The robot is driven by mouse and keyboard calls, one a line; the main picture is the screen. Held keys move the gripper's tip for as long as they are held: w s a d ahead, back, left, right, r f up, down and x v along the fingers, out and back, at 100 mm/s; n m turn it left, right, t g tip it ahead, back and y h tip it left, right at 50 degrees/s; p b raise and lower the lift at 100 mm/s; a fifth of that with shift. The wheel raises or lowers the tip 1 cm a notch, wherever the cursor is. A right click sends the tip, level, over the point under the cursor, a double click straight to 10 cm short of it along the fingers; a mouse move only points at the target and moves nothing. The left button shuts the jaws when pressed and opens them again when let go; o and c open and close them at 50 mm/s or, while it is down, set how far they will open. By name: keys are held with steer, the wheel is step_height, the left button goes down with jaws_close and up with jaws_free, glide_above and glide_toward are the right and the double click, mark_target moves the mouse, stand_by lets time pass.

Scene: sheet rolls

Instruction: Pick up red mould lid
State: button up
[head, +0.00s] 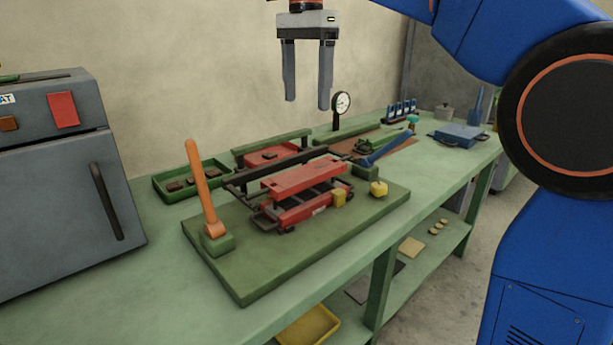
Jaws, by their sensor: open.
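A red block-shaped upper piece (303,178), which looks like the mould lid, sits above a lower red mould part (308,208) on the green base board (240,280). Dark rails and bars lie between and around the two. Another flat red piece (262,158) lies just behind, between a green bar and a dark bar; I cannot tell for certain which red piece is the lid. My gripper (307,104) is open and empty, pointing down, high above the bench and well clear of the red pieces.
An orange lever (203,188) stands upright at the board's left. A green tray (190,182) with dark pieces, a dial gauge (341,103) and a grey cabinet (60,200) stand around. The bench front is clear.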

glide_above(306, 171)
step_height(306, 171, down, 11)
steer(key=shift+w+f, duration=0.1)
steer(key=shift+f, duration=0.1)
steer(key=shift+s+f, duration=0.15)
steer(key=shift+f, duration=1.2)
steer(key=shift+s+f, duration=0.1)
steer(key=shift+f, duration=1.25)
steer(key=c, duration=1.8)
steer(key=shift+r, duration=0.1)
step_height(306, 171, up, 10)
